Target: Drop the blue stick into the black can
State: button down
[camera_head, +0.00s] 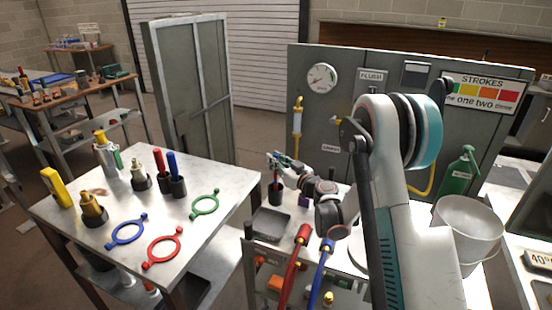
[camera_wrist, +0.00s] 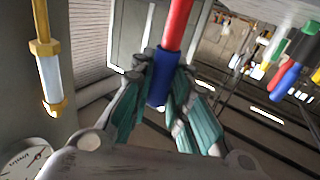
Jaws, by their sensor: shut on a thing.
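My gripper (camera_head: 275,161) is over the grey cart at the middle of the head view. In the wrist view my gripper (camera_wrist: 159,92) is shut on a stick (camera_wrist: 160,76) with a blue section between the teal fingers and a red section beyond it. In the head view the red part shows just below the fingers, above or in a small black can (camera_head: 276,194); I cannot tell whether it is inside.
The left metal table (camera_head: 75,222) holds blue (camera_head: 129,231), red (camera_head: 163,247) and green (camera_head: 205,204) rings. A grey panel with a gauge (camera_head: 321,78) stands behind my gripper. A white bucket (camera_head: 469,228) is at right.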

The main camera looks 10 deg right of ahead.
jog(key=shift+f+b, duration=0.95)
jog(key=shift+f, duration=1.3)
jog(key=c, duration=1.4)
grip_release()
jog(key=shift+c, duration=0.2)
jog(key=v, duration=1)
jog(key=shift+a+r, duration=0.1)
